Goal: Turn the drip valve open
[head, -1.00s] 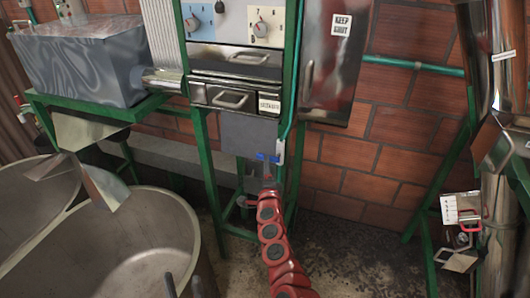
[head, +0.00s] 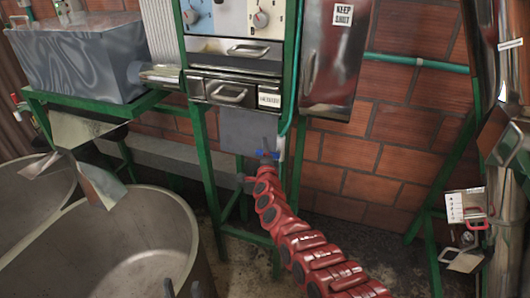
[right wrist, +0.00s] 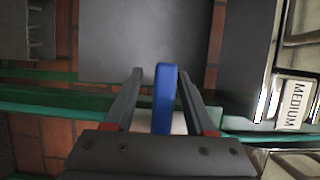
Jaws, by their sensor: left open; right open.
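The drip valve's blue handle (head: 262,154) shows under the panel's lower front, partly hidden by my right gripper (head: 267,158). In the right wrist view the blue handle (right wrist: 164,98) stands between the two dark fingers of my right gripper (right wrist: 160,75). Those fingers are open, one on each side of the handle, with a visible gap on the left and a narrower one on the right. My left gripper (head: 183,289) shows only as two dark fingertips, apart and empty, at the bottom edge of the head view.
A green frame (head: 205,170) carries the control panel and drawers (head: 228,92) above the valve. A grey plate (head: 238,130) is behind it. Large metal vats (head: 120,235) stand at left. A metal cabinet (head: 335,70) hangs at right on the brick wall.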

